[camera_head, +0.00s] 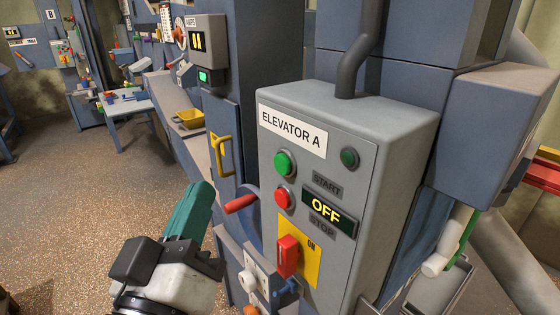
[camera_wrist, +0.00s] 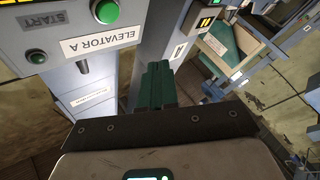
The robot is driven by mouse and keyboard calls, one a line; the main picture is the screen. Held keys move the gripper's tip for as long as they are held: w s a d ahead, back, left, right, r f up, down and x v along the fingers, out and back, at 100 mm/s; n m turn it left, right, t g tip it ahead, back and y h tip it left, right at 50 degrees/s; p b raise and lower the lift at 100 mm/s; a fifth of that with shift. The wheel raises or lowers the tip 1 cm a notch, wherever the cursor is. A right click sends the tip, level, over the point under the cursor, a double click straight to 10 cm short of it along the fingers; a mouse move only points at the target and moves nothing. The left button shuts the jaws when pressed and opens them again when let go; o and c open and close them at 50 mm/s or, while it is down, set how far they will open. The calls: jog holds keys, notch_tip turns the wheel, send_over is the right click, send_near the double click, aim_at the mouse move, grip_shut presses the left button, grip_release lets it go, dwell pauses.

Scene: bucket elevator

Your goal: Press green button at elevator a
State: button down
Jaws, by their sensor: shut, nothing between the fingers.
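The grey Elevator A control box (camera_head: 400,118) fills the middle right of the head view. Its label (camera_head: 292,130) reads "ELEVATOR A". The round green button (camera_head: 285,163) sits below the label, above a red button (camera_head: 284,198). In the wrist view the box appears upside down, with the green button (camera_wrist: 105,12) at the top edge. My gripper (camera_head: 198,192) has teal fingers and is shut and empty. It is left of the box and lower than the green button, apart from it. The fingers also show in the wrist view (camera_wrist: 158,67).
A dark green round lamp (camera_head: 349,157) sits right of the green button. The display (camera_head: 328,209) reads "OFF". A red switch (camera_head: 288,256) on a yellow plate and a red-handled lever (camera_head: 241,203) stick out nearby. A yellow tray (camera_head: 190,118) sits on the bench behind.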

aim_at(282, 165)
jog(key=w+d+p, duration=0.1)
jog(key=w+d, duration=0.3)
jog(key=d, duration=0.2)
jog(key=shift+w+d, duration=0.2)
jog(key=shift+d, duration=0.2)
jog(key=shift+w+d, duration=0.1)
dwell(1.8)
jog(key=shift+w+d, duration=0.15)
jog(key=shift+d, duration=0.1)
jog(key=shift+w+d, duration=0.3)
jog(key=shift+d, duration=0.15)
dwell(1.1)
jog(key=shift+s+a, duration=0.1)
jog(key=shift+s+a+b, duration=0.45)
jog(key=shift+a+b, duration=0.1)
jog(key=shift+a, duration=0.1)
